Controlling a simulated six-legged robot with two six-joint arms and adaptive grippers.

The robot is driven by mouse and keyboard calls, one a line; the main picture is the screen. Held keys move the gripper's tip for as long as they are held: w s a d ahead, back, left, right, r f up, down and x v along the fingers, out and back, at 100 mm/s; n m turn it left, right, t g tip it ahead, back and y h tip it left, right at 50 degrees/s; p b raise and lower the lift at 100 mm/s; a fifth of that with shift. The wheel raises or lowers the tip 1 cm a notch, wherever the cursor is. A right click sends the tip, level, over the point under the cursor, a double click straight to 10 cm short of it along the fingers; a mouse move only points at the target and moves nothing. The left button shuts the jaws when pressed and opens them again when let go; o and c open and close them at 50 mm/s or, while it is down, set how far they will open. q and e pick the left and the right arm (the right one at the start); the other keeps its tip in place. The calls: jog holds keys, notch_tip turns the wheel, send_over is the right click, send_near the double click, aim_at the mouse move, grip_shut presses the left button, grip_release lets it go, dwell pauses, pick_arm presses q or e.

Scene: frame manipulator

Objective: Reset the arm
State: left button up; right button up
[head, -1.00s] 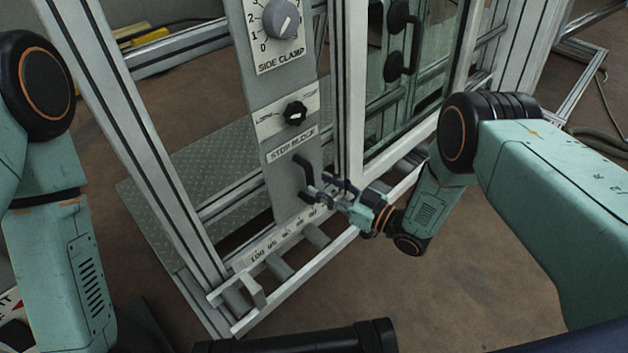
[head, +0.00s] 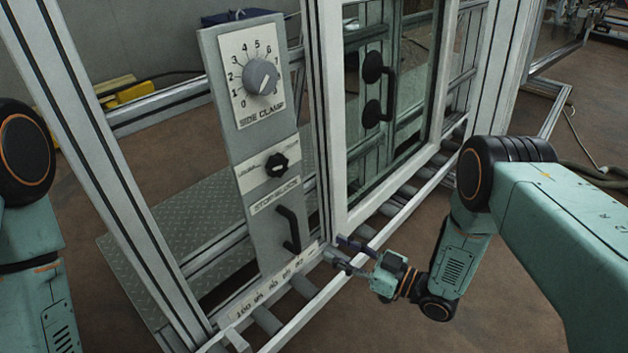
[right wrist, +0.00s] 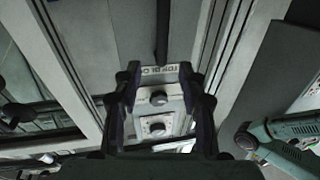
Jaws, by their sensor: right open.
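My right arm comes in from the right in the head view. Its gripper (head: 348,256) is open and empty, in front of the lower frame rail and to the right of the black stop block handle (head: 289,229), apart from it. In the right wrist view the two dark fingers (right wrist: 160,105) stand apart, with the control panel (right wrist: 158,98) and its knobs showing between them. My left arm shows at the left edge of the head view; its gripper is out of the picture.
The grey panel (head: 252,140) carries the side clamp dial (head: 262,77) and a black knob (head: 276,165). A glass pane with a black handle (head: 379,90) stands in the metal frame. Rollers and a scale strip (head: 272,282) run along the bottom. Floor in front is free.

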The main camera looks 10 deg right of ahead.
jog(key=s+d+f+m+g+h+p, duration=0.2)
jog(key=s+d+f+m+g+h, duration=0.25)
jog(key=s+f+m+h, duration=0.55)
jog(key=s+d+r+g+h+p, duration=0.1)
jog(key=s+r+g, duration=0.15)
jog(key=s, duration=0.65)
jog(key=s+d+r+g+h+p, duration=0.15)
jog(key=s+g, duration=0.25)
jog(key=s, duration=0.5)
jog(key=s+r+g+p, duration=0.1)
jog(key=s+r+p, duration=0.2)
jog(key=r, duration=0.4)
jog(key=shift+s+h, duration=0.35)
jog(key=shift+s, duration=0.4)
